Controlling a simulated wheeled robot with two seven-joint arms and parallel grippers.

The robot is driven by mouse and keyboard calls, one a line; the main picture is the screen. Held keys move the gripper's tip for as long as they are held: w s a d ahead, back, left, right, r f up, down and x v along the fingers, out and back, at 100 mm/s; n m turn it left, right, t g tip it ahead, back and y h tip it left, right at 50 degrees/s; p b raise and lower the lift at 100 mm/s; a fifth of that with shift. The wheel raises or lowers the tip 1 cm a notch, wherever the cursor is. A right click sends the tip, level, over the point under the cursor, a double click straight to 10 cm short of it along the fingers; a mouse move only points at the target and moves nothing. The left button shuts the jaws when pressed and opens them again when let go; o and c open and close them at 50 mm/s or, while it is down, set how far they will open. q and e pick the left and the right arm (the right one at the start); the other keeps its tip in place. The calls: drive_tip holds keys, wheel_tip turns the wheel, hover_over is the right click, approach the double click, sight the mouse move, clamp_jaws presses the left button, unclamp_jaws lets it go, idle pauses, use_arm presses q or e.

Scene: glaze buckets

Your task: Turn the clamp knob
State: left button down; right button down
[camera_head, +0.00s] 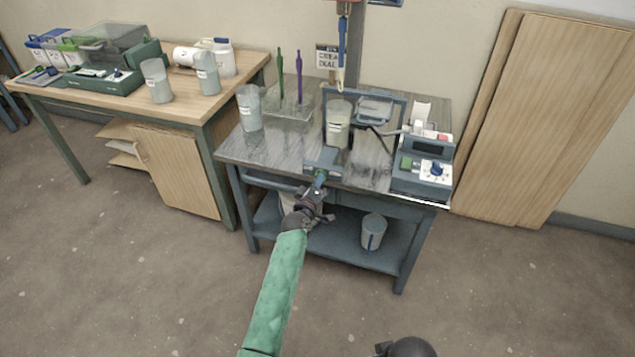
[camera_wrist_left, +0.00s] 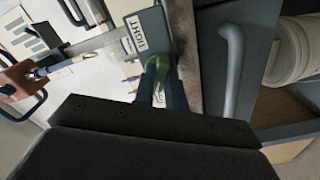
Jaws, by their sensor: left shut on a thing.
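The clamp (camera_head: 323,160) is a grey-green block at the front edge of the grey bench. Its green knob (camera_wrist_left: 158,63) sits between the fingers of my left gripper (camera_head: 320,182) and is mostly covered by them in the head view. My left gripper is shut on the knob; its two dark fingers also show in the left wrist view (camera_wrist_left: 161,86). A label reading "TIGHT" (camera_wrist_left: 140,31) lies beside the knob.
On the bench (camera_head: 235,150) stand a beaker (camera_head: 249,107), a cup (camera_head: 338,125) by the clamp and a device with a dial (camera_head: 424,165). A bucket (camera_head: 373,232) is on the lower shelf. A wooden table (camera_head: 185,100) stands left. The floor in front is clear.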

use_arm(q)
drive_tip(key=c, duration=1.4)
unclamp_jaws()
drive_tip(key=shift+c, duration=0.2)
use_arm(e)
drive_tip(key=shift+a, duration=0.25)
use_arm(q)
drive_tip(key=shift+s, duration=0.1)
use_arm(e)
drive_tip(key=shift+a, duration=0.1)
